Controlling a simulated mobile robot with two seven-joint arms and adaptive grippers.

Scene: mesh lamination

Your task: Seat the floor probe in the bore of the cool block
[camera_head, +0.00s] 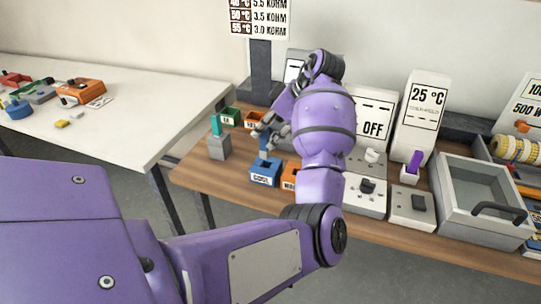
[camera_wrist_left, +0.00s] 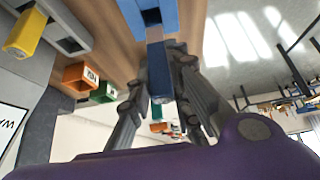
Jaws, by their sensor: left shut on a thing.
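The cool block (camera_head: 264,173) is a blue block with a white label, on the wooden table in front of my left gripper. It also shows at the top of the left wrist view (camera_wrist_left: 143,22), with a dark bore opening. My left gripper (camera_head: 268,133) is shut on a blue probe (camera_head: 264,144), held roughly upright above the cool block. In the left wrist view the probe (camera_wrist_left: 160,85) sits between the fingers, its grey shaft pointing at the bore. I cannot tell whether its tip is inside. No label marks it as the floor probe. My right gripper is out of view.
An orange block (camera_head: 290,176) stands close right of the cool block. A grey block (camera_head: 219,149) with a teal probe (camera_head: 216,125) stands left. Small green (camera_head: 230,116) and orange (camera_head: 252,120) bins are behind. Switch boxes and a grey basin (camera_head: 480,208) fill the right.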

